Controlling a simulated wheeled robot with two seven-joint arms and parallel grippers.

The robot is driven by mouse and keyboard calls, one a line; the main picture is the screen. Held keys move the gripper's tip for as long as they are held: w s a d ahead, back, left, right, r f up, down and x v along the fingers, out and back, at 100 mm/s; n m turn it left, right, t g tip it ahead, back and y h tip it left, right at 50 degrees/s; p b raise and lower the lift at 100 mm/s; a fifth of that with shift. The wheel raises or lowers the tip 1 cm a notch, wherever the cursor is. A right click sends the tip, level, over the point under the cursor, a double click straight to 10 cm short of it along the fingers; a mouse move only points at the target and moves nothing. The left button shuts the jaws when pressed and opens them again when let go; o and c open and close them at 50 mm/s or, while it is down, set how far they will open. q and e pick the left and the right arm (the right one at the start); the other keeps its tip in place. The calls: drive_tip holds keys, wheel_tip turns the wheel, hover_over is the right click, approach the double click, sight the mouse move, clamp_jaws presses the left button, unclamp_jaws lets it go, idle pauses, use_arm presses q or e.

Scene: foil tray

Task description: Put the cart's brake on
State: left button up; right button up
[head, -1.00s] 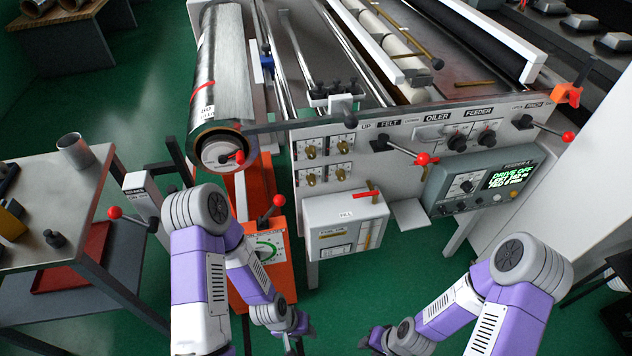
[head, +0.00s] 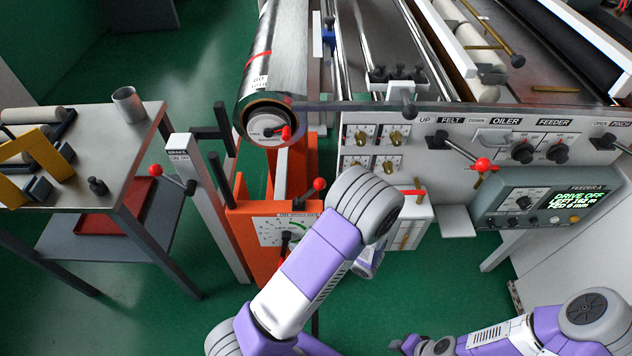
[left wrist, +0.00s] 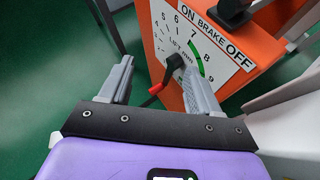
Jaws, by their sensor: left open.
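The orange cart (head: 243,222) stands under the metal roll. Its brake lever, with a red knob (head: 319,184), leans up and to the right in the head view. In the left wrist view the black lever base (left wrist: 234,12) sits at the top, by the plate (left wrist: 215,42) marked ON, BRAKE, OFF; its knob is out of that view. My left gripper (left wrist: 158,64) is open and empty, facing the dial plate, with the red-tipped lift handle (left wrist: 155,89) seen between its fingers. My left arm hides it in the head view. My right gripper (head: 402,343) is low, away from the cart.
A grey post (head: 205,190) labelled BRAKE, with its own red-knobbed lever (head: 156,170), stands left of the cart. A side table (head: 90,145) is further left. The machine panel (head: 445,140) with levers and knobs is at right. Green floor shows in front.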

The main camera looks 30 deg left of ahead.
sight(321, 186)
use_arm(q)
drive_tip(key=w+d+r+m+t+y, duration=0.2)
drive_tip(key=w+r+m+t+y, duration=0.2)
drive_tip(key=w+r+t, duration=0.5)
drive_tip(key=w+a, duration=0.1)
drive_tip(key=a, duration=0.1)
drive_tip(key=w+a+r+g+b, duration=0.1)
drive_tip(key=a, duration=0.1)
drive_tip(key=w+a+r+g+b, duration=0.1)
drive_tip(key=w+a, duration=0.1)
drive_tip(key=shift+a+r, duration=0.15)
drive_tip(key=shift+s, duration=0.1)
clamp_jaws()
